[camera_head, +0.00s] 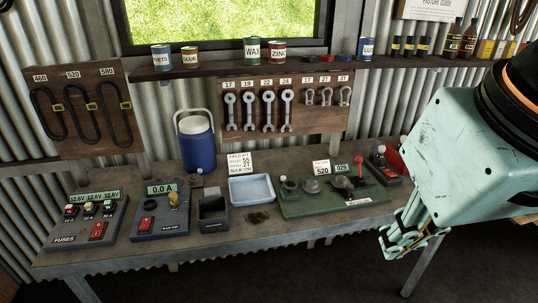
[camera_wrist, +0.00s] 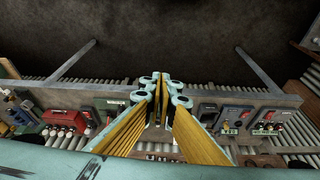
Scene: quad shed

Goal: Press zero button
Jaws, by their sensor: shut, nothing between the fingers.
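No button marked zero can be made out in either view. In the head view, a green board (camera_head: 335,201) on the right half of the bench carries round dark parts, a red-knobbed lever (camera_head: 360,161) and a small display (camera_head: 342,168) that seems to read 025. A meter (camera_head: 160,214) showing 0.0 A, with a red switch and a yellowish knob, stands left of centre. My gripper (camera_head: 390,243) is shut and empty, pointing down in front of the bench's right end, apart from the devices. Its closed fingertips (camera_wrist: 161,82) show in the wrist view.
A fuse box (camera_head: 87,224) with a red switch stands at the bench's left end. A dark open box (camera_head: 213,211), blue tray (camera_head: 251,190) and blue jug (camera_head: 196,145) stand between. Spanners (camera_head: 249,110) hang behind, below a shelf of cans. The floor in front is clear.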

